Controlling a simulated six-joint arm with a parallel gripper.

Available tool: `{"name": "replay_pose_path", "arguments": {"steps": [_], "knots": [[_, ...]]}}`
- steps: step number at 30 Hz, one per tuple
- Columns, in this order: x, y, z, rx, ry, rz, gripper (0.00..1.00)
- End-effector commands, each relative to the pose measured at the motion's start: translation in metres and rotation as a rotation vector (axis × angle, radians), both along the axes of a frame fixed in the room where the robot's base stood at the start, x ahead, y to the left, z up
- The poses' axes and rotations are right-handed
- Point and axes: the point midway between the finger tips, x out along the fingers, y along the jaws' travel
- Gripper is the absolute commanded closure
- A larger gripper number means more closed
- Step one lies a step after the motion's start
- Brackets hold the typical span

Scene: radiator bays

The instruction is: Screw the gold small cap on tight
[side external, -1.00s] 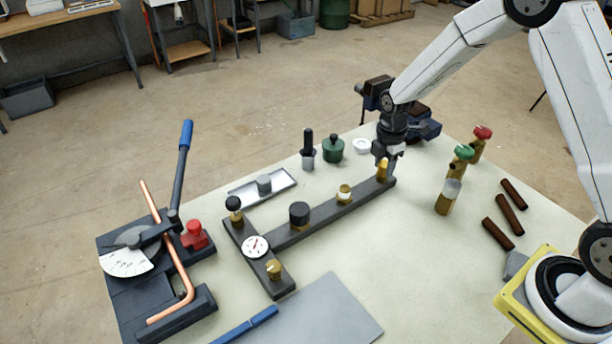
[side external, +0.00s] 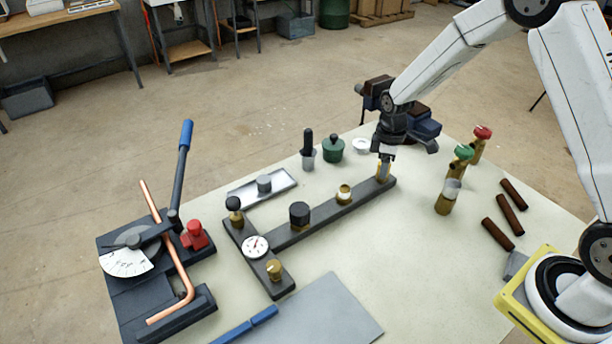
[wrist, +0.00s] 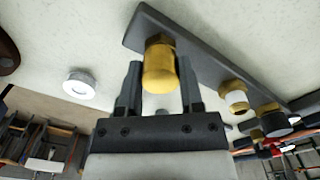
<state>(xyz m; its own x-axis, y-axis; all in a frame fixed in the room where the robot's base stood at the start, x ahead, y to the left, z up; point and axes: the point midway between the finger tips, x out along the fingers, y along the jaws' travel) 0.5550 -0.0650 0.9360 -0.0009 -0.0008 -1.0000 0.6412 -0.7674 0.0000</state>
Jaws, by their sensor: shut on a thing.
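A gold cap (wrist: 160,70) is between the two fingers of my gripper (wrist: 160,88) in the wrist view. My gripper (side external: 384,172) is shut on it at the far right end of the dark manifold bar (side external: 323,213). The fingers point down and mostly hide the cap in the side view. The cap sits over a brass fitting on the bar; its thread and how far down it sits cannot be seen. Another gold cap (side external: 274,268) stands at the front end of the bar's crosspiece.
The bar also carries a white-and-gold fitting (side external: 344,193), a black cap (side external: 299,213), a black knob (side external: 233,203) and a dial gauge (side external: 256,246). Capped brass valves (side external: 450,195) stand to the right. A white ring (side external: 361,146) lies behind. A pipe bender (side external: 130,250) is at left.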

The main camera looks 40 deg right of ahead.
Motion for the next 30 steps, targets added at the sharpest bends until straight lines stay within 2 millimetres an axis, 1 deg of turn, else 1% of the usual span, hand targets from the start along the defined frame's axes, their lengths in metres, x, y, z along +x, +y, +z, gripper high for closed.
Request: {"name": "replay_pose_path", "arguments": {"steps": [30], "knots": [[-0.0003, 0.0001, -0.0009, 0.001, 0.001, -0.791, 1.00]]}}
